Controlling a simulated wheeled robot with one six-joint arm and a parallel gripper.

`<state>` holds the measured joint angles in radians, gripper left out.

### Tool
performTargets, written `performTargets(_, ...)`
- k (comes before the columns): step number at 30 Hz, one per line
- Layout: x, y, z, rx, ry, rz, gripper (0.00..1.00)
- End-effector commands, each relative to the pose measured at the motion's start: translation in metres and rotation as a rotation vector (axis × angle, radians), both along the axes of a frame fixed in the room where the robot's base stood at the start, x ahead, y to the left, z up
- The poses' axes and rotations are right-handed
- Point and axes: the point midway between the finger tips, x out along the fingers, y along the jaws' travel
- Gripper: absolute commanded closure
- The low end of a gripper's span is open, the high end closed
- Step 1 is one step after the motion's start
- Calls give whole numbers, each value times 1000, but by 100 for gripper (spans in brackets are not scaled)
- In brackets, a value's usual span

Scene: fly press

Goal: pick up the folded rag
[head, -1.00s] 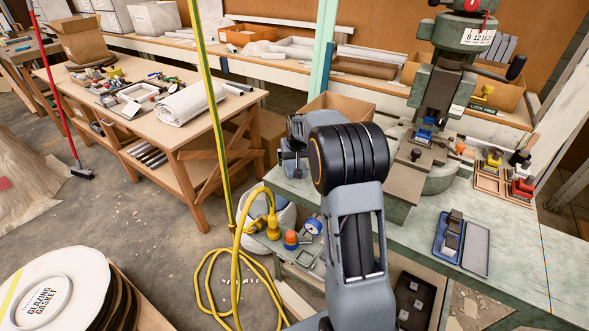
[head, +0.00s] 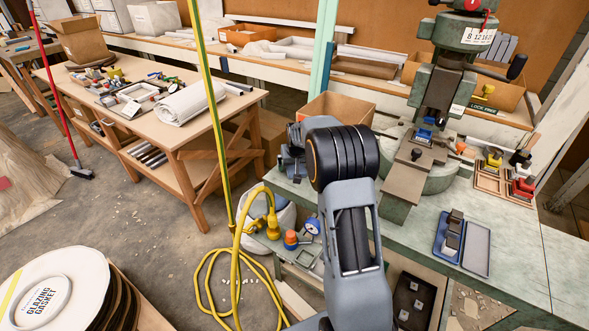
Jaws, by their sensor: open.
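I cannot pick out a folded rag with certainty. A whitish folded or rolled sheet (head: 190,103) lies on the right end of the wooden table at the left; I cannot tell if it is cloth or paper. My arm rises in the middle foreground, its dark ribbed joint in front of the green bench. My gripper does not show clearly; it seems hidden behind the arm. The arm also covers part of the green bench (head: 510,240).
A fly press (head: 440,90) stands on the bench, with a blue tray (head: 449,238) and red and yellow pieces to its right. A yellow hose (head: 199,285) hangs and coils on the floor. A round-topped stack (head: 75,275) fills the lower left.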

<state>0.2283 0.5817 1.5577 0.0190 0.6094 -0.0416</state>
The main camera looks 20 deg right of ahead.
Motion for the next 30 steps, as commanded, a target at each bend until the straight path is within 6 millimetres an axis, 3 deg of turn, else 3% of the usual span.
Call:
performTargets(2,0,0,-1,0,0,0,5)
performTargets(18,0,0,-1,0,1,0,57)
performTargets(30,1,0,11,-1,-3,0,59)
